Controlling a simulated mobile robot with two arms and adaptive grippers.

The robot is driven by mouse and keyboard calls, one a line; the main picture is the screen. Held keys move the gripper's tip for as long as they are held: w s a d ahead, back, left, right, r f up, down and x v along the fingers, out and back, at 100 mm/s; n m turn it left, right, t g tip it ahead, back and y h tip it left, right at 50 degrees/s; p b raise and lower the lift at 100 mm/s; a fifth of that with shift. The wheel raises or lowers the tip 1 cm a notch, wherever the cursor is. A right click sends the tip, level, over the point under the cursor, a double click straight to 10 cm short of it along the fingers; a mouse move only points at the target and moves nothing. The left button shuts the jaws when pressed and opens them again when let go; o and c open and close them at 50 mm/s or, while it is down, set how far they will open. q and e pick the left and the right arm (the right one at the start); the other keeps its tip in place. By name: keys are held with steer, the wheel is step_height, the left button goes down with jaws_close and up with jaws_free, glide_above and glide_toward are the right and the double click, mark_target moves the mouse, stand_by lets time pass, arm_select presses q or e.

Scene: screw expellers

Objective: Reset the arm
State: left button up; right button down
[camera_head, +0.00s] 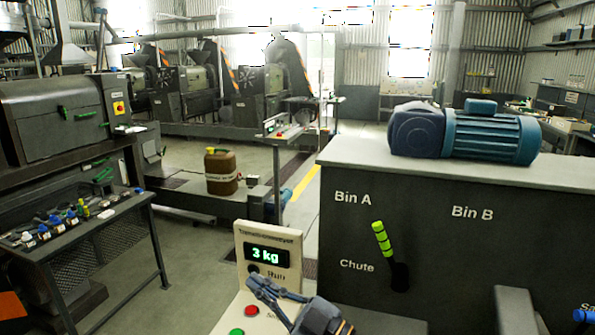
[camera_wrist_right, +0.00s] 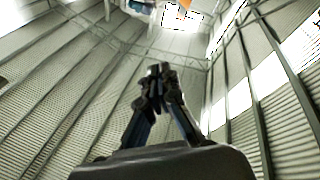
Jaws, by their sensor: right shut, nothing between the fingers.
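My right gripper (camera_head: 256,282) is at the bottom centre of the head view, in front of the panel with the "3 kg" display (camera_head: 268,256). Its fingers point up and to the left in the picture. In the right wrist view the fingertips (camera_wrist_right: 160,72) come together with nothing between them, against the corrugated walls and roof. The gripper covers part of the panel. My left gripper does not show in either view.
A green button (camera_head: 237,332) and a red button (camera_head: 251,310) sit close to my right gripper. A dark cabinet marked Bin A, Bin B and Chute (camera_head: 350,222), with a green-handled lever (camera_head: 382,238), stands at right. A tool table (camera_head: 100,222) stands at left.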

steer(key=w+d+f+m+t+h, duration=0.1)
steer(key=d+f+m+t+h, duration=0.1)
steer(key=d+m+t+h, duration=0.45)
steer(key=w+d+f+m+t+h, duration=0.1)
steer(key=d+f+m+t+h, duration=0.15)
steer(key=d+m+h, duration=0.65)
steer(key=s+d+f+m+g+h, duration=0.3)
steer(key=s+d+f+h, duration=0.1)
steer(key=d+f, duration=0.45)
steer(key=s+d+f+n+g+y, duration=0.1)
steer(key=s+f+g, duration=0.5)
steer(key=s+f, duration=0.45)
steer(key=s+d+f+n+g, duration=0.15)
steer(key=s+f+g, duration=0.55)
steer(key=s, duration=0.7)
step_height(320, 180, down, 27)
steer(key=s+g, duration=0.1)
steer(key=s, duration=0.1)
steer(key=s+d+f+g, duration=0.1)
steer(key=s+d+f, duration=0.2)
steer(key=s+f, duration=1.2)
steer(key=shift+s+f+g, duration=0.3)
steer(key=shift+s, duration=0.35)
